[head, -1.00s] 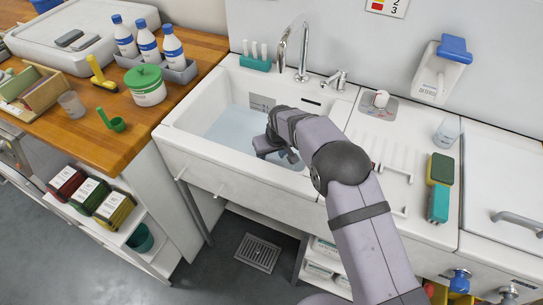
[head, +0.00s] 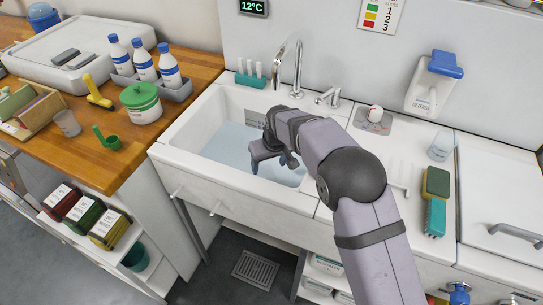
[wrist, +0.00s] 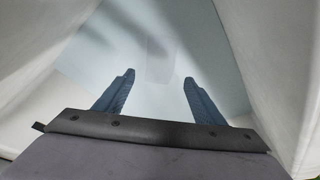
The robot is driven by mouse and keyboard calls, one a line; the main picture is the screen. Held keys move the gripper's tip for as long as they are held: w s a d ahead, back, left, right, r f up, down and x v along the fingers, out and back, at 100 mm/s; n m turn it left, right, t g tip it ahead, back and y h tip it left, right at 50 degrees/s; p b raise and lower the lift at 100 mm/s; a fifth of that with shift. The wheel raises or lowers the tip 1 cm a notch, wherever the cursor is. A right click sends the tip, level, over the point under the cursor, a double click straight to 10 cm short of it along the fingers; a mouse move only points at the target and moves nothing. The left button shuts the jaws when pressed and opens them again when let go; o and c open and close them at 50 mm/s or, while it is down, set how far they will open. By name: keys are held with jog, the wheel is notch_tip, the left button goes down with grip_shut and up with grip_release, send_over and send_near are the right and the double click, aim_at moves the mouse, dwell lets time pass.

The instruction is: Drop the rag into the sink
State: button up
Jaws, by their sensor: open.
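The white sink (head: 190,186) stands left of centre in the head view, with pale blue water (head: 228,150) in its basin. My gripper (head: 272,166) points down inside the sink's outline, over the right part of the water. In the wrist view its two blue fingers (wrist: 158,88) are spread wide with nothing between them. White basin walls (wrist: 285,60) rise on both sides of the fingers there. I cannot make out a rag in either view; my arm hides part of the basin and the counter behind it.
A tap (head: 297,65) rises at the sink's back edge beside a teal brush holder (head: 250,81). A wooden counter (head: 90,165) with bottles (head: 143,62) and a green-lidded tub (head: 141,103) lies left.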

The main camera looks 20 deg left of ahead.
jog(key=v, duration=0.6)
jog(key=shift+r+b, duration=0.3)
jog(key=shift+b, duration=0.1)
jog(key=shift+s+d, duration=0.15)
jog(key=s+d+r+m+g+y+p, duration=0.4)
jog(key=s+d+r, duration=0.4)
jog(key=s+r, duration=0.5)
jog(key=s+d+f+m+h, duration=0.1)
jog(key=s+d+f+h, duration=0.1)
jog(key=d, duration=0.8)
jog(key=s+d+f+m+t+h+p, duration=0.1)
jog(key=s+d+f, duration=0.3)
jog(key=d, duration=0.6)
jog(key=s+d+f+m+h+p, duration=0.1)
jog(key=s+d+f+m+h, duration=0.2)
jog(key=d, duration=0.8)
jog(key=shift+t, duration=0.3)
jog(key=shift+a, duration=0.1)
